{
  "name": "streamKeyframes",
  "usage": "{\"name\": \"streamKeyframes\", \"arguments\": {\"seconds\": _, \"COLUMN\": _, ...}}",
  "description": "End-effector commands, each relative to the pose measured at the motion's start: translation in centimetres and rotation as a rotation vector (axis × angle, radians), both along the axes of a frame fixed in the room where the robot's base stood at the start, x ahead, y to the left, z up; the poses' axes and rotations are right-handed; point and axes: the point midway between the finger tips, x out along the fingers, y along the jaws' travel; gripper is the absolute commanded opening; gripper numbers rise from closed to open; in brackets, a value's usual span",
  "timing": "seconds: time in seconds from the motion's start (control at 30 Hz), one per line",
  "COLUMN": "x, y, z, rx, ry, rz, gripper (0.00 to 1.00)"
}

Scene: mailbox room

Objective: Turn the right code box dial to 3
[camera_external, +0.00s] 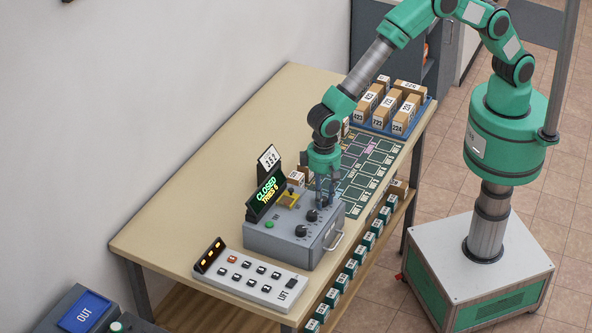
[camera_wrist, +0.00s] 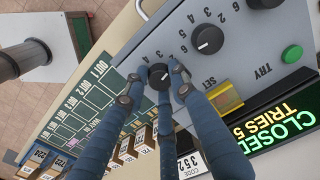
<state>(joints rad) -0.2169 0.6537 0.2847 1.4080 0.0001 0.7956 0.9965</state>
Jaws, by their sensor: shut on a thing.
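The grey code box (camera_external: 285,238) stands on the table with a row of black dials on its top. The left dial (camera_external: 301,230) and the middle dial (camera_external: 312,215) are free. In the external view my gripper (camera_external: 321,200) points down over the right end of the row and hides the right dial. In the wrist view my gripper (camera_wrist: 157,82) has its fingers shut around the right dial (camera_wrist: 159,74). Its pointer setting is too small to read. The middle dial (camera_wrist: 208,39) shows beside it. The display (camera_wrist: 280,125) reads CLOSED, TRIES 5. A code card (camera_wrist: 192,165) reads 352.
A green TRY button (camera_wrist: 292,54) and a yellow SET part (camera_wrist: 225,98) are on the box. A LIFT button panel (camera_external: 250,277) lies in front. A marked green mat (camera_external: 366,170) and a blue tray (camera_external: 405,130) of parcels lie beyond. The table's left back is clear.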

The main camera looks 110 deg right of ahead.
Motion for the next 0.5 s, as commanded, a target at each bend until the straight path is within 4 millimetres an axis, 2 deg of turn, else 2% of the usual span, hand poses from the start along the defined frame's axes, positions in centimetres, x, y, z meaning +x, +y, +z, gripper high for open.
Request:
{"name": "streamKeyframes", "arguments": {"seconds": 0.27, "x": 0.06, "y": -0.02, "z": 0.08, "rx": 0.000, "ry": -0.001, "rz": 0.072, "gripper": 0.00}}
{"name": "streamKeyframes", "arguments": {"seconds": 0.5, "x": 0.10, "y": 0.00, "z": 0.08, "rx": 0.000, "ry": -0.003, "rz": 0.220, "gripper": 0.00}}
